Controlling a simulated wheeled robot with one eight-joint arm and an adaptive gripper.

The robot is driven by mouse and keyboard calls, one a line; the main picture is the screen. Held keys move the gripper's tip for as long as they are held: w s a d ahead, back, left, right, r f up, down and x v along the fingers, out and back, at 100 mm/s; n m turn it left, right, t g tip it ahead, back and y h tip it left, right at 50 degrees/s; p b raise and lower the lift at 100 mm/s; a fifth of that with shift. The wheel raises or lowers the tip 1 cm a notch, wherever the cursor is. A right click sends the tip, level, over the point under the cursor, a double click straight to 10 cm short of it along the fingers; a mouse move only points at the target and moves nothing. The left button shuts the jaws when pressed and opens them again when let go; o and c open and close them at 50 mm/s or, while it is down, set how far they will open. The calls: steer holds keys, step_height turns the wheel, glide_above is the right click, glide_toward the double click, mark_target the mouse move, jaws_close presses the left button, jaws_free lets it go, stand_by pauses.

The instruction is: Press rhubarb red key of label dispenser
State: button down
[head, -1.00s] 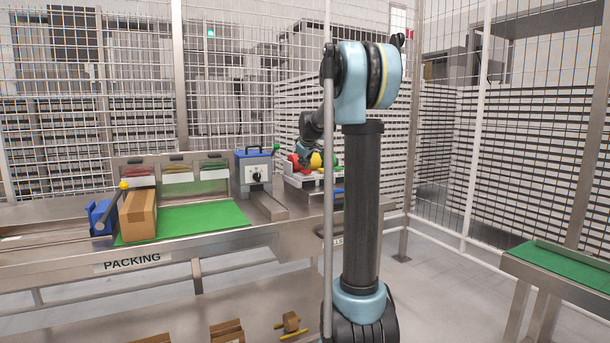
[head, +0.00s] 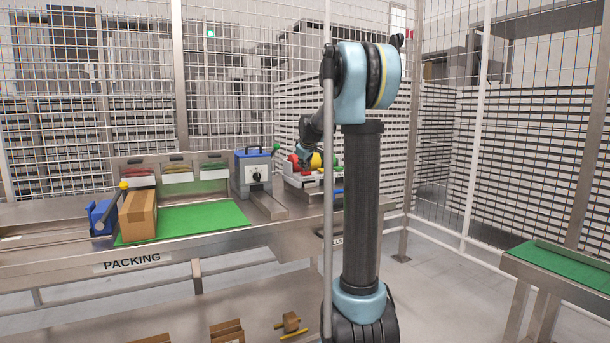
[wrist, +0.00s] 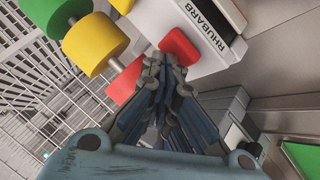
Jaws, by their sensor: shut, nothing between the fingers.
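The label dispenser (head: 300,182) is a pale unit with coloured rolls on the bench, partly hidden behind my arm in the head view. In the wrist view its white body (wrist: 180,22) carries a RHUBARB label (wrist: 210,32). The red key (wrist: 180,46) lies beside that label, just off my fingertips. My gripper (wrist: 166,66) is shut and empty, its tips close by the key's lower edge; I cannot tell whether they touch it. Yellow (wrist: 95,43) and green (wrist: 55,12) rolls are at upper left, and a red roll (wrist: 124,80) is partly behind the fingers.
Wire fencing (head: 230,75) runs behind.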

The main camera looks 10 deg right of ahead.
mark_target(304, 172)
stand_by(0.4)
steer(key=shift+r, duration=0.85)
steer(key=shift+r, duration=0.1)
step_height(304, 172, up, 5)
steer(key=shift+f, duration=0.1)
stand_by(1.4)
